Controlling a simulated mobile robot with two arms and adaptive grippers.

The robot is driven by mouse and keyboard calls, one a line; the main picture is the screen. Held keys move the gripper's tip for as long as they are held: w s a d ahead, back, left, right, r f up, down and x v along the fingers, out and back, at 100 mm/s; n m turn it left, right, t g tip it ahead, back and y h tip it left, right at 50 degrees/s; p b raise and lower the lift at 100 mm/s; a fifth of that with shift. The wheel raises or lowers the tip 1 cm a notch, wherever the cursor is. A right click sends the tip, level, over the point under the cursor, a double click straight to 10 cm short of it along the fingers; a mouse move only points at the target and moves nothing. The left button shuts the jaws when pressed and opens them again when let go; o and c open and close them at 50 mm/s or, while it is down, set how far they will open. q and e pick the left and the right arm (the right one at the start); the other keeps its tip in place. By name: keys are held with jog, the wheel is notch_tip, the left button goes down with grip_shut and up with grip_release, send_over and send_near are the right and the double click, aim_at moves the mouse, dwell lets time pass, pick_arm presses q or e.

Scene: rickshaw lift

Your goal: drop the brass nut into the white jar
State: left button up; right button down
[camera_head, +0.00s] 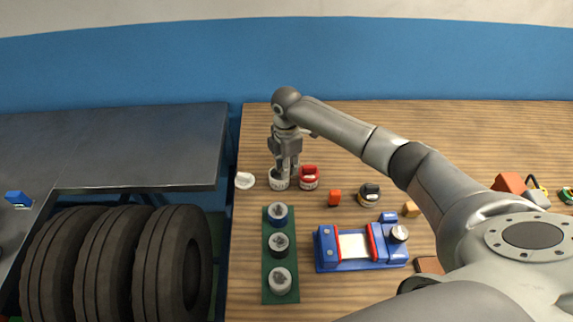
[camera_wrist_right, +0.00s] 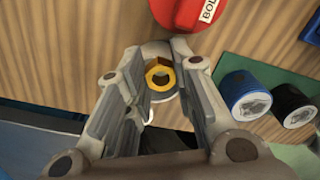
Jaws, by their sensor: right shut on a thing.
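The brass nut (camera_wrist_right: 159,77) is a gold hexagonal ring. In the wrist view it sits between the fingertips of my right gripper (camera_head: 284,170), which is shut on it. The white jar (camera_head: 279,184) stands on the wooden table, directly below the fingertips in the head view. The fingers hide part of the jar's mouth, and the nut is too small to make out in the head view. I cannot tell how far the fingertips are above the rim. My left gripper is not in view.
A white lid (camera_head: 244,181) lies left of the jar. A red-lidded jar (camera_head: 309,178) stands close on the right. A green strip (camera_head: 281,297) with several knobbed jars and a blue fixture (camera_head: 327,250) are nearer me. Tyres (camera_head: 170,260) stand beyond the table's left edge.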

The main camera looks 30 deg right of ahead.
jog(key=shift+f, duration=0.15)
jog(key=c, duration=1.2)
grip_release()
jog(key=shift+o, duration=0.2)
notch_tip(320, 180, up, 12)
